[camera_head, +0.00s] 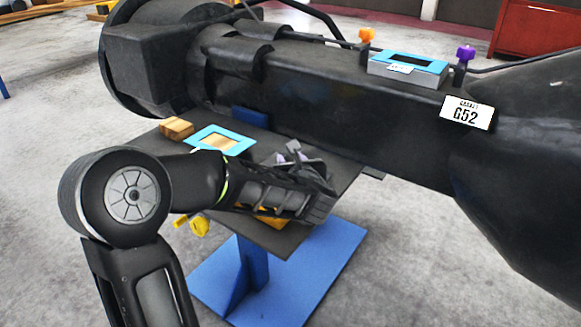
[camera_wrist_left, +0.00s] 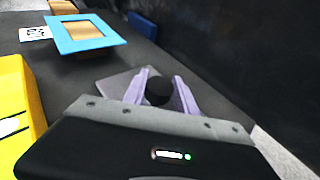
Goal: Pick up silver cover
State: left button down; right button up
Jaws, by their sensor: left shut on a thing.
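The silver cover (camera_wrist_left: 113,82) shows in the left wrist view as a grey plate with a round black knob (camera_wrist_left: 158,91). My left gripper (camera_wrist_left: 159,85) has its lavender fingers on either side of the knob and is shut on it. In the head view my left gripper (camera_head: 289,153) is over the dark table, and my own arm and wrist hide much of the cover. I cannot tell whether the cover touches the table. My right gripper is not in view.
A blue frame (camera_head: 242,146) and a wooden block (camera_head: 177,128) are on the dark table (camera_head: 338,168). A large black casting (camera_head: 300,80) stands close behind, carrying a blue-topped grey box (camera_head: 408,66), an orange knob (camera_head: 366,35) and a purple knob (camera_head: 465,53).

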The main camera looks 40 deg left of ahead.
aim_at(291, 159)
pick_arm(q)
notch_tip(291, 159, up, 10)
jog(key=shift+r+p, duration=0.1)
jog(key=shift+p, duration=0.65)
